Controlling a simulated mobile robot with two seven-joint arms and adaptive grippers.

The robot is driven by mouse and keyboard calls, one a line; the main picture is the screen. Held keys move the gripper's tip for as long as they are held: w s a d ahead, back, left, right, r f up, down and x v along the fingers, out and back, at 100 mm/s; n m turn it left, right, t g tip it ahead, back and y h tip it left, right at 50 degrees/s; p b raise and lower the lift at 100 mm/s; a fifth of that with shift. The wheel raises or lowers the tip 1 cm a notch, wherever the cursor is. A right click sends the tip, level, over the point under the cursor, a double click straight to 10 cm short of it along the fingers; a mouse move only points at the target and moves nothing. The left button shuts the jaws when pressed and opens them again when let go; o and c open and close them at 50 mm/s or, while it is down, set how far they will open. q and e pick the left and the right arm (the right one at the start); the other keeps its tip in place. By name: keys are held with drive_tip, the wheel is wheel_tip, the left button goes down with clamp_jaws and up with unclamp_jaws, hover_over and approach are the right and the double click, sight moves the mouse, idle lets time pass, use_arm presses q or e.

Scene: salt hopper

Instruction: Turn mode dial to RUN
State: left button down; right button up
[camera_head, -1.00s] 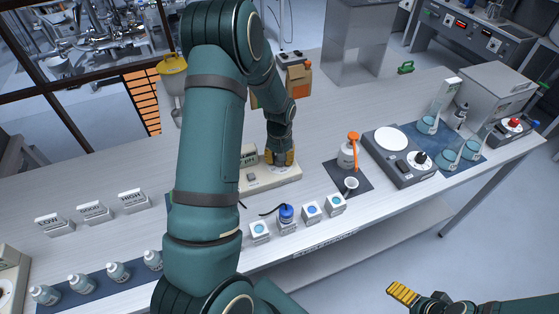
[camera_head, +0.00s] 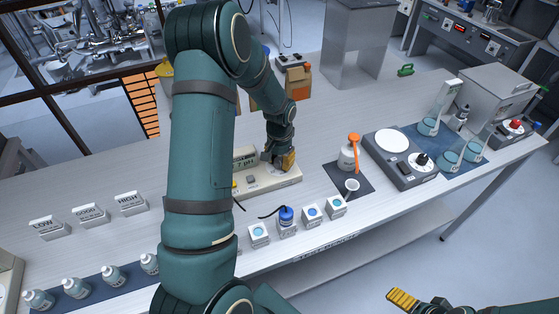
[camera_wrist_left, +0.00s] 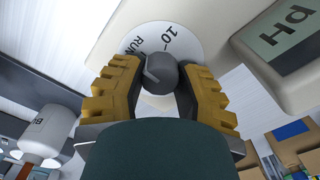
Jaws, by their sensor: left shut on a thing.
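The mode dial's grey knob (camera_wrist_left: 163,75) sits on a round white dial face (camera_wrist_left: 185,38) in the left wrist view. The face shows "10" and part of "RUN" beside the knob; I cannot tell exactly where the knob points. My left gripper (camera_wrist_left: 163,88) is shut on the knob, one yellow finger on each side. In the head view, my left gripper (camera_head: 285,160) is at the right end of the cream pH meter (camera_head: 268,181) and hides the dial. The meter's display (camera_head: 245,160) reads pH. My right gripper (camera_head: 402,299) is at the lower right, away from the bench; its opening is unclear.
LOW, GOOD and HIGH signs (camera_head: 91,215) stand at the left.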

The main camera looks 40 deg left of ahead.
sight(280, 160)
use_arm(q)
drive_tip(key=c, duration=0.6)
unclamp_jaws()
wheel_tip(280, 160, up, 12)
drive_tip(key=shift+f, duration=0.1)
idle(0.6)
